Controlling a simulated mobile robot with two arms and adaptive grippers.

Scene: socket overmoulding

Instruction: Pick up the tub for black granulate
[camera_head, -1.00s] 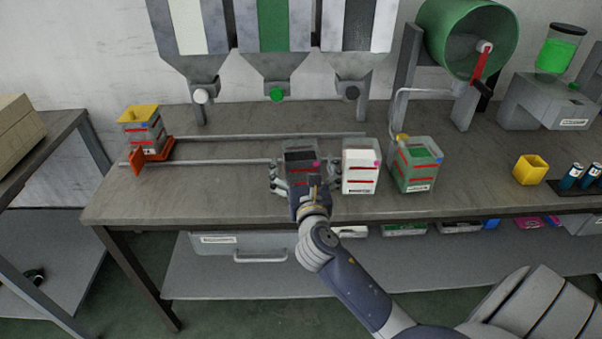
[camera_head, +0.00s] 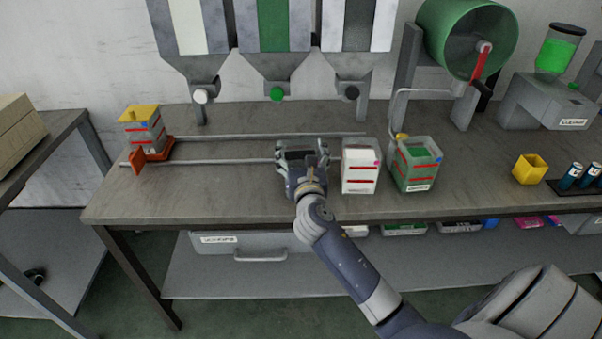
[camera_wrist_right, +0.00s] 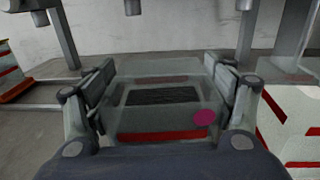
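The tub for black granulate is a translucent grey tub (camera_wrist_right: 150,118) with dark contents, a red stripe and a magenta dot, seen between the fingers in the right wrist view. In the head view it is mostly hidden by my right gripper (camera_head: 302,156). The right gripper (camera_wrist_right: 160,95) has a finger against each side of the tub and appears shut on it. I cannot tell whether the tub is clear of the table. My left gripper is not in view.
A white tub (camera_head: 360,168) stands close to the right of the gripper, with a green-filled tub (camera_head: 416,165) beyond it. Metal rails (camera_head: 225,162) run along the table behind. Three hopper outlets (camera_head: 277,92) hang above. The table's left front is clear.

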